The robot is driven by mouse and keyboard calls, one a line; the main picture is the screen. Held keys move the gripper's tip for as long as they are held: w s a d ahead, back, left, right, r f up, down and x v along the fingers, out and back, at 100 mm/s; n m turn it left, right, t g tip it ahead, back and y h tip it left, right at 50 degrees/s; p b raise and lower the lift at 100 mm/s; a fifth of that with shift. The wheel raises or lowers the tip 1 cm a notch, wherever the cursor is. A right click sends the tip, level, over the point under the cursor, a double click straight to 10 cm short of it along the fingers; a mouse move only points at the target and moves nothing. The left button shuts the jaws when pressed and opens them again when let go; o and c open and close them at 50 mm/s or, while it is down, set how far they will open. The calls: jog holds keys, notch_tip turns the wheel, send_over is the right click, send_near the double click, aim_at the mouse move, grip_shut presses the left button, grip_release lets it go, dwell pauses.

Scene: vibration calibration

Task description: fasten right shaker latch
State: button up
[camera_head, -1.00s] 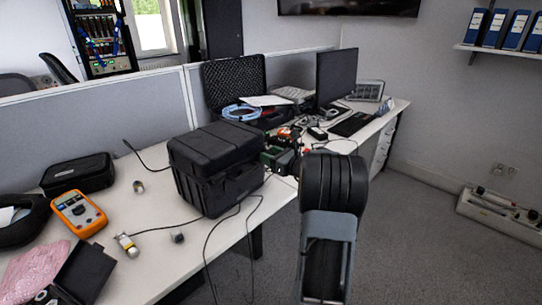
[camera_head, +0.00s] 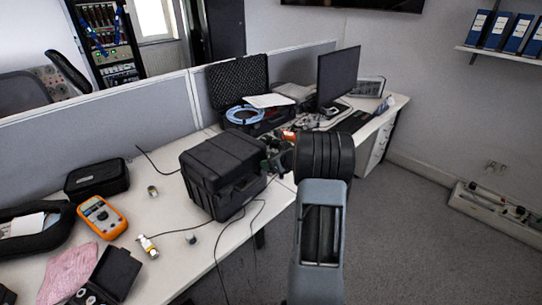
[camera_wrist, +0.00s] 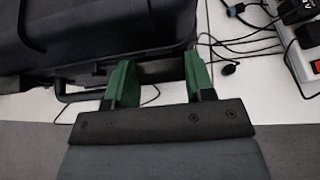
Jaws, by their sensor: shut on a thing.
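The shaker is a black hard case (camera_head: 222,172) standing closed on the white desk; it also fills the upper left of the wrist view (camera_wrist: 100,40). My gripper (camera_wrist: 155,75) has green fingers that reach up to the case's lower front edge. A dark piece of the case, which looks like a latch or handle part (camera_wrist: 160,70), lies between the fingers, and they are shut on it. In the head view my gripper (camera_head: 272,158) is at the case's right side, partly hidden by my arm. Which latch it is cannot be told clearly.
The desk (camera_head: 150,215) holds an orange multimeter (camera_head: 101,217), a black pouch (camera_head: 97,178), a small sensor (camera_head: 147,246) and loose cables. An open foam-lined case (camera_head: 240,85) and a monitor (camera_head: 338,77) stand behind. A white power strip (camera_wrist: 300,65) lies right in the wrist view.

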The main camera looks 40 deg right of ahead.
dwell(0.3)
jog(key=o, duration=0.6)
jog(key=shift+o, duration=0.2)
jog(key=v, duration=1.3)
jog(key=shift+s+r, duration=0.3)
